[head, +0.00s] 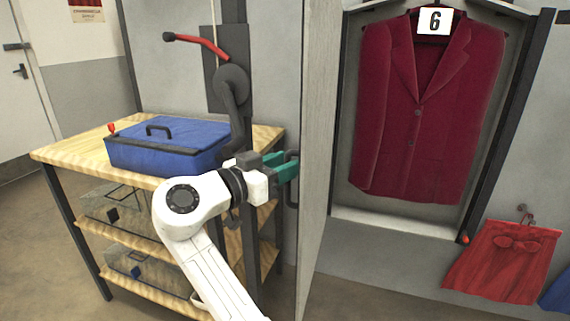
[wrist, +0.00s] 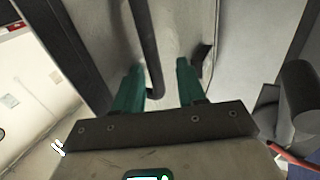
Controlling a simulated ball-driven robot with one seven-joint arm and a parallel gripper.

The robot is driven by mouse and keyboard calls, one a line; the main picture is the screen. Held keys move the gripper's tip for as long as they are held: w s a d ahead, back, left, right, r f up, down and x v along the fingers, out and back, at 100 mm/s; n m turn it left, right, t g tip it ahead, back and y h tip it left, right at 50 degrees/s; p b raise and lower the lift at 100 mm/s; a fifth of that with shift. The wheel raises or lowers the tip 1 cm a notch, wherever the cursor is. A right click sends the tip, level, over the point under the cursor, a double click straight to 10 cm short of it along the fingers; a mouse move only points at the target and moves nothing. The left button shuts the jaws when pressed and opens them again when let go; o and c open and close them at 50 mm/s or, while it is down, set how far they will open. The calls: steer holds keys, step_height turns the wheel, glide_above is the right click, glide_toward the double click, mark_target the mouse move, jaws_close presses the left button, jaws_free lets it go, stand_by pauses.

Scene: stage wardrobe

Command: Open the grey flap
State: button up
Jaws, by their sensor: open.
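The grey flap (head: 314,150) appears to be the tall pale panel beside the jacket bay, seen nearly edge-on in the head view; how far it stands open I cannot tell. A dark bar handle (head: 293,190) is on its left side. My gripper (head: 290,167) is open, its green fingers at the handle. In the wrist view, the dark handle bar (wrist: 146,45) comes down between the spread fingertips of my gripper (wrist: 160,75), closer to the left finger. Whether a finger touches it I cannot tell. The fingers partly hide the handle in the head view.
A wooden shelf table (head: 60,153) with a blue lidded box (head: 165,145) stands left of my arm. A red-handled crank lever (head: 205,45) is behind. Floor is clear at left.

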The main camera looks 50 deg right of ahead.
steer(key=w+a, duration=0.1)
steer(key=a, duration=0.9)
steer(key=shift+w+a, duration=0.2)
steer(key=shift+a, duration=0.05)
